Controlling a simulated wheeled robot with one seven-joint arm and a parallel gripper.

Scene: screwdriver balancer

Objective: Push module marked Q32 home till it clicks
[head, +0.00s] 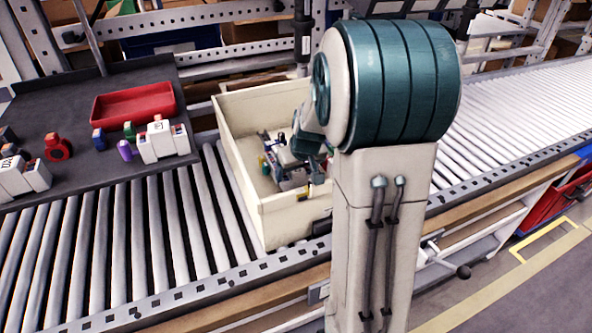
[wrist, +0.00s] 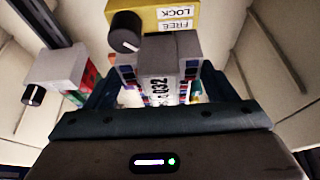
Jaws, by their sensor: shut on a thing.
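The module marked Q32 (wrist: 160,90) is a grey block with its label turned sideways, in the middle of the wrist view. My gripper (wrist: 158,98) is shut on it, with dark fingers at its left and right sides. Behind it is a yellow block (wrist: 165,17) with LOCK and FREE labels and a black knob (wrist: 125,30). Whether the module is fully seated cannot be told; its lower end is hidden by my gripper. In the head view my gripper (head: 303,150) reaches into a cream crate (head: 290,222), over a grey device (head: 291,177), and my arm hides much of it.
A grey block with a black knob (wrist: 55,68) stands left in the wrist view. The crate walls stand close around. The crate rests on a roller conveyor (head: 130,235). A dark tray (head: 65,100) at the left holds a red bin (head: 133,103) and several loose parts.

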